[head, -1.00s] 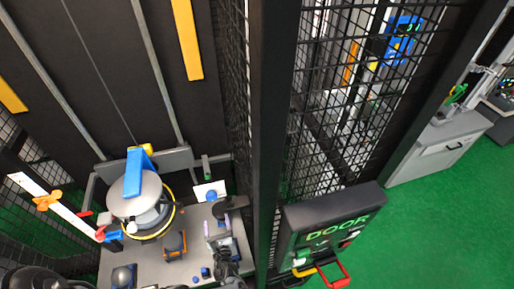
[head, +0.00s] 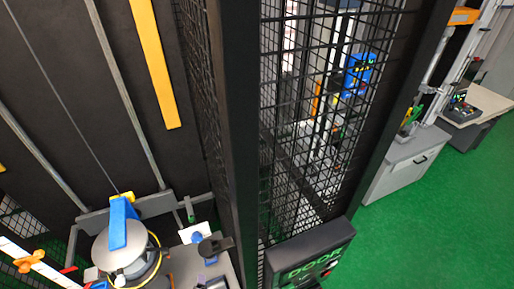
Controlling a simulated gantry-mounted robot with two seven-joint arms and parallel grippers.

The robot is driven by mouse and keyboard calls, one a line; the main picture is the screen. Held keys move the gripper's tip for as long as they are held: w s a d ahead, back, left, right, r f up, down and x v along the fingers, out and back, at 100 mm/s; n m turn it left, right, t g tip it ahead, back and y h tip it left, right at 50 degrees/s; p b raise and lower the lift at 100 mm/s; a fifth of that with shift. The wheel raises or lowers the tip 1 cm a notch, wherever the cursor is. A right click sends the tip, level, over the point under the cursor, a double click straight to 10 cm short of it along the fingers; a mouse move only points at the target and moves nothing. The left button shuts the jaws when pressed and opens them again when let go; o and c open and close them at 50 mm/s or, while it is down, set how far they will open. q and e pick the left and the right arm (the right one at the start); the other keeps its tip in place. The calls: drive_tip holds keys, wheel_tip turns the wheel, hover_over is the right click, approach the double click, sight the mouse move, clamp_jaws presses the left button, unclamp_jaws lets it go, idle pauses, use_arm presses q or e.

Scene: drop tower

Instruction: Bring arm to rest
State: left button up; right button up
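Neither of my grippers shows in the head view, and I cannot see my arms clearly. The grey workbench (head: 185,262) fills the lower left, cut off by the bottom edge. On it stands a round grey-topped device (head: 103,252) with a blue bracket (head: 119,224) over it and a yellow cable around it. A black part (head: 215,246) lies at the bench's right side, beside a small white and blue item (head: 196,233).
A black post and mesh fence (head: 236,150) stand right of the bench. The door control box (head: 310,254) is at the bottom centre. A grey cabinet (head: 399,165) stands beyond the mesh. Green floor (head: 440,230) is open at the right.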

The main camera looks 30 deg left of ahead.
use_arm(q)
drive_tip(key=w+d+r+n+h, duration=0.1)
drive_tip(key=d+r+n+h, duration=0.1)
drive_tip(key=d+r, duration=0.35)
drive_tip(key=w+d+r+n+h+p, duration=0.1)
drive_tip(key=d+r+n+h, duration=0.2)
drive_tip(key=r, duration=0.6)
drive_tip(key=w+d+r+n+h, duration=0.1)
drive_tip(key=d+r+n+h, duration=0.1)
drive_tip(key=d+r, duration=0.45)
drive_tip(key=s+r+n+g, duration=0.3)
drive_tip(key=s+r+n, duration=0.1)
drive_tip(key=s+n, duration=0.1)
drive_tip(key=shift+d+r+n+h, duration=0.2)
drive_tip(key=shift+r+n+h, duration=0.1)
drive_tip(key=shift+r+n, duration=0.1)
